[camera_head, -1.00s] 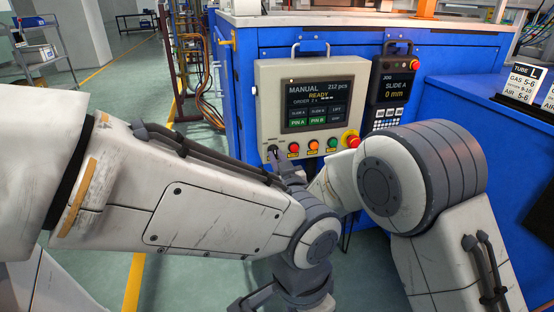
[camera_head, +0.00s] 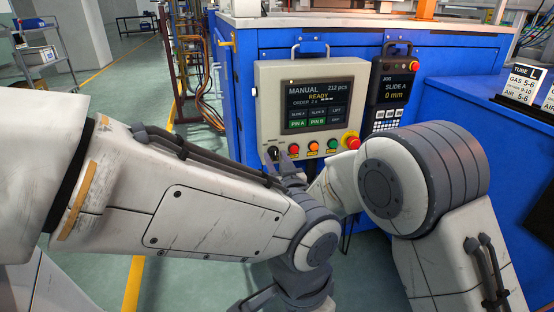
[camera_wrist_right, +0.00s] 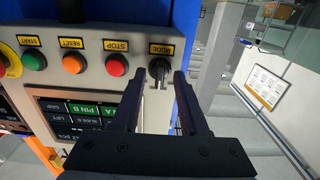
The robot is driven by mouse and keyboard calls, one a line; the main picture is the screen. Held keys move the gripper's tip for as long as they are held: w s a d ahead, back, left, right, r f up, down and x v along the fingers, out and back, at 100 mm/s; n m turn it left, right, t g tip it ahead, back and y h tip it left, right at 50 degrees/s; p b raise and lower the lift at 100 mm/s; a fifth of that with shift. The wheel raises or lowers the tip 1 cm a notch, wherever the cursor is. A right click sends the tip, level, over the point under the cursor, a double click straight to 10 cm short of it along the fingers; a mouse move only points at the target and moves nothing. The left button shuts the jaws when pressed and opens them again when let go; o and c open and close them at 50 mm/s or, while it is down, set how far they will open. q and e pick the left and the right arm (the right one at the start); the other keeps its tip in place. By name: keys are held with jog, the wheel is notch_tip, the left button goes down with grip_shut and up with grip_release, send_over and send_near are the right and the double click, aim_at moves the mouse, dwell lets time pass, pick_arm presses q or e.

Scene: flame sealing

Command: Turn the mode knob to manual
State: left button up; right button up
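The mode knob (camera_head: 273,152) is a black knob at the lower left of the control panel (camera_head: 267,105). In the right wrist view the knob (camera_wrist_right: 159,70) sits under a yellow MODE label. In the head view the right gripper (camera_head: 287,166) is just right of and below the knob, partly hidden by my left arm. My left gripper (camera_head: 262,297) is low at the bottom edge, partly cut off.
Stop (camera_wrist_right: 116,65), reset (camera_wrist_right: 73,63) and start (camera_wrist_right: 34,60) buttons sit beside the knob, with a red emergency stop (camera_head: 351,140) further along. A jog pendant (camera_head: 391,93) hangs right of the panel on the blue cabinet (camera_head: 350,45). Open floor lies at left.

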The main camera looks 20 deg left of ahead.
jog(key=p+v, duration=0.2)
jog(key=v, duration=0.8)
jog(key=shift+s+d+p, duration=0.2)
jog(key=shift+p, duration=0.15)
